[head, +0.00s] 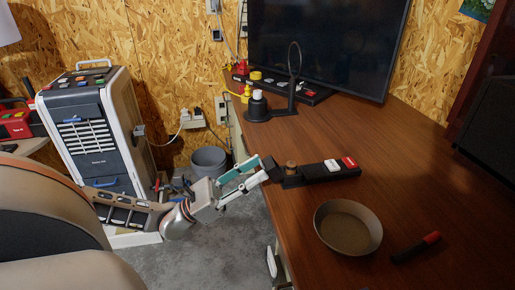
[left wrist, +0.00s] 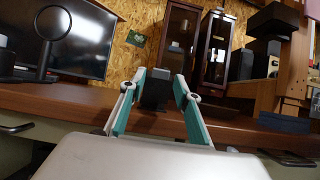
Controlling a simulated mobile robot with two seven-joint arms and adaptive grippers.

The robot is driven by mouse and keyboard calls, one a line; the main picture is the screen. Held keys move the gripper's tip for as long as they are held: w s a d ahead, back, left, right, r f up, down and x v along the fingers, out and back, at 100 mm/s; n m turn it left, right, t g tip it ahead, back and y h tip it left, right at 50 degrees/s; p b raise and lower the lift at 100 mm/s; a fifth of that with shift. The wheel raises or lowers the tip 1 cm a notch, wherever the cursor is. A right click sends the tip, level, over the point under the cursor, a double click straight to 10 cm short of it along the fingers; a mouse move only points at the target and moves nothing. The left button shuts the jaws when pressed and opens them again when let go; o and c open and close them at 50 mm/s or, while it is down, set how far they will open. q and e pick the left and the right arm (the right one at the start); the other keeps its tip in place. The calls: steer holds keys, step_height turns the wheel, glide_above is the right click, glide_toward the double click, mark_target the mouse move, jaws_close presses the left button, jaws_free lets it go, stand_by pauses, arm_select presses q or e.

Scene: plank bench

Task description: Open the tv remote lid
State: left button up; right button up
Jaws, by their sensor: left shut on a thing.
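A long black bar with a white and a red block on top, which looks like the tv remote (head: 322,173), lies near the left edge of the desk. A round brown knob (head: 291,167) sits near its left end. My left gripper (head: 269,170) reaches in from the left and is shut on a dark piece at the bar's left end. In the left wrist view a dark block (left wrist: 155,92) stands between the teal fingers. I cannot tell whether this piece is the lid or whether it has moved from the bar. My right gripper is not in view.
A brown bowl (head: 347,227) stands just in front of the bar, with a black and red stick (head: 415,248) to its right. A black stand with a ring (head: 294,80) and a monitor (head: 330,40) are at the back. The right desk area (head: 440,180) is clear.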

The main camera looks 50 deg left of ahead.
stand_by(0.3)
arm_select(q)
steer(key=o, duration=0.7)
steer(key=v, duration=1.2)
steer(key=shift+a, duration=0.1)
steer(key=shift+w, duration=0.1)
